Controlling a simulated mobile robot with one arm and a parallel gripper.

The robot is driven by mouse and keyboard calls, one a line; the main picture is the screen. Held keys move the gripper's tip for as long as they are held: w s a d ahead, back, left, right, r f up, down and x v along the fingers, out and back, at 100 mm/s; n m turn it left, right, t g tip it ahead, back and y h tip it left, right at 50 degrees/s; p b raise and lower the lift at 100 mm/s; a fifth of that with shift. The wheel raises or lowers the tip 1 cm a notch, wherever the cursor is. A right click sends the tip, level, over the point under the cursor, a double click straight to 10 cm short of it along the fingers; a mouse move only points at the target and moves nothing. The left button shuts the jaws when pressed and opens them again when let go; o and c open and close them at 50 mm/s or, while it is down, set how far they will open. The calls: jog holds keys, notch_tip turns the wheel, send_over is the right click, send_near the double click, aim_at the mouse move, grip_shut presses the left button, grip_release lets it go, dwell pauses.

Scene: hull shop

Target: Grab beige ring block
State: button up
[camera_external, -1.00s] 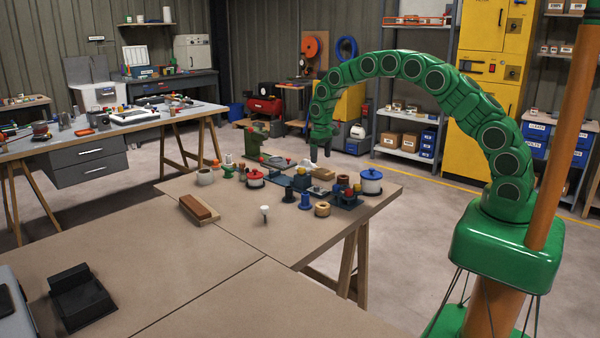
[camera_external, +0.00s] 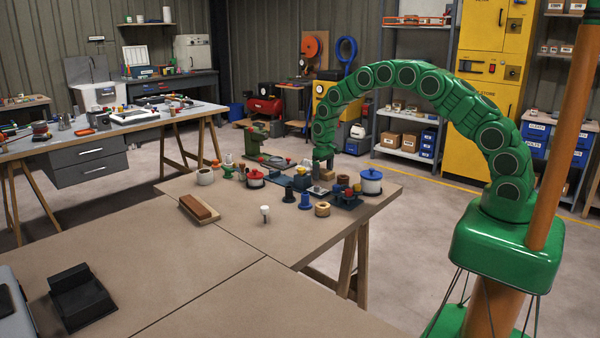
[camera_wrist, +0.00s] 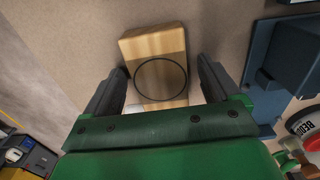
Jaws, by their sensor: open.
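The beige ring block (camera_wrist: 150,48) is a pale wooden block with a dark ring outline on its top face. In the wrist view it lies between the two fingers of my gripper (camera_wrist: 165,75), with its far end reaching beyond the fingertips. The fingers are open on either side, and I cannot tell whether either touches it. In the external view my gripper (camera_external: 322,172) points down at the far side of the near table and the block (camera_external: 327,175) is partly hidden behind it.
A blue-grey fixture (camera_wrist: 264,80) stands close to the right of the block. The near table (camera_external: 240,265) has clear room in front, beyond a brown brick on a tray (camera_external: 199,208).

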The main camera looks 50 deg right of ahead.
aim_at(323, 170)
jog(key=shift+c, duration=0.3)
jog(key=c, duration=1.1)
jog(key=shift+c, duration=0.2)
notch_tip(323, 170, up, 4)
jog(key=shift+f, duration=0.25)
jog(key=s+r, duration=0.9)
jog(key=s, duration=0.5)
jog(key=shift+r, duration=0.3)
